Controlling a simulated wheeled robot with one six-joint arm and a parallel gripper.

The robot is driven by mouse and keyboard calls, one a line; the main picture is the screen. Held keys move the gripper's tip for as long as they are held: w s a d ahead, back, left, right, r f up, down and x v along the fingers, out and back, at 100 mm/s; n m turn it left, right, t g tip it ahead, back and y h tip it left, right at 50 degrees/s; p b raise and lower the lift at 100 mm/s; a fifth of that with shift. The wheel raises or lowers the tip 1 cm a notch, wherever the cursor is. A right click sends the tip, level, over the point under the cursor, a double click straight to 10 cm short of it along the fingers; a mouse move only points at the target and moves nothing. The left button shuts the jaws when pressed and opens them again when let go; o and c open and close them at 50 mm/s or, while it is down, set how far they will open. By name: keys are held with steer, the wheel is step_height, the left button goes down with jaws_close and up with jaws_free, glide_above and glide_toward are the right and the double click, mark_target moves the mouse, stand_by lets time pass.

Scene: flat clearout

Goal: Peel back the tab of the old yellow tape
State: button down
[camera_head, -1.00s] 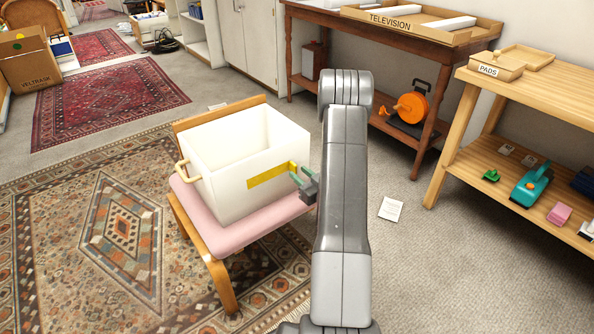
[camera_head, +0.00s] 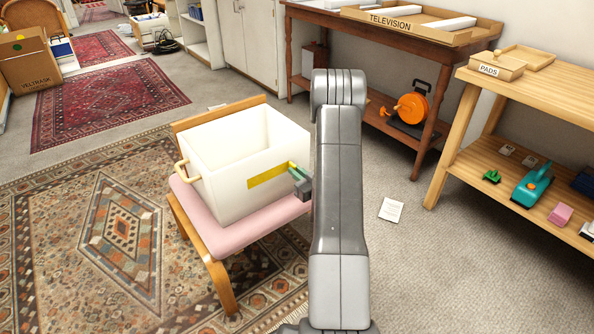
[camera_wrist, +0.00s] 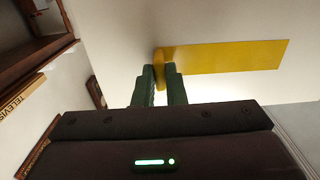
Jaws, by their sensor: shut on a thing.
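A strip of yellow tape (camera_head: 267,175) lies along the front side of a white open bin (camera_head: 228,190). In the wrist view the tape (camera_wrist: 230,57) runs across the pale wall of the bin, flat along most of its length. My gripper (camera_head: 298,176) is at the tape's right end in the head view. In the wrist view its green fingers (camera_wrist: 160,80) are close together on the tape's end tab, which passes between them. The gripper is shut on the tab. The fingers hide part of the tab.
The bin stands on a pink-seated wooden chair (camera_head: 230,236) on a patterned rug. A dark wooden table (camera_head: 420,110) with a tray marked TELEVISION stands behind. A light wooden bench (camera_head: 455,130) is at right. A paper (camera_head: 391,209) lies on the carpet.

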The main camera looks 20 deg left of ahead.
steer(key=shift+s+a+b, duration=0.4)
steer(key=shift+s+a, duration=0.35)
steer(key=shift+s, duration=0.2)
steer(key=shift+s+a+b, duration=0.4)
steer(key=shift+s+a, duration=0.3)
steer(key=shift+s, duration=0.2)
